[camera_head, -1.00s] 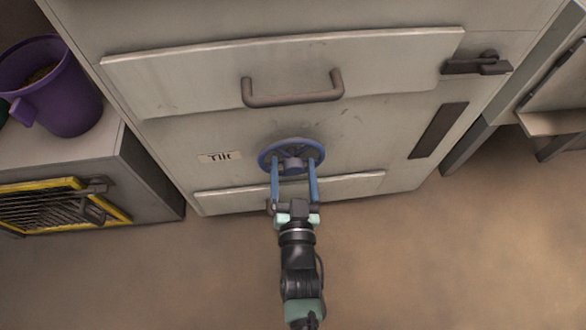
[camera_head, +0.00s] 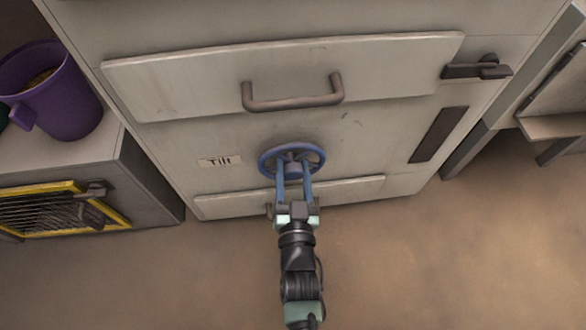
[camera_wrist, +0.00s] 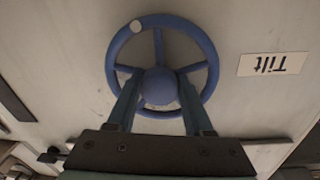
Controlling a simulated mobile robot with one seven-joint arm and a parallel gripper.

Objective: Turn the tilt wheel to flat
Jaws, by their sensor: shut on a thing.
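The blue tilt wheel (camera_head: 293,147) is mounted on the grey front panel of the machine, beside a label reading "Tilt" (camera_head: 220,161). In the wrist view the wheel (camera_wrist: 201,40) shows its rim, spokes, round hub and a pale dot at the upper left of the rim. My gripper (camera_head: 294,172) reaches the wheel from the front. Its two blue fingers are shut on the wheel's hub. In the wrist view the fingers of my gripper (camera_wrist: 160,92) lie on either side of the hub, which hides their tips in part.
A drawer-like panel with a bar handle (camera_head: 292,101) sits above the wheel, with a dark latch (camera_head: 476,68) at its right. A purple mug-shaped bucket (camera_head: 62,95) stands on a grey cabinet at the left. The floor (camera_head: 430,270) in front is clear.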

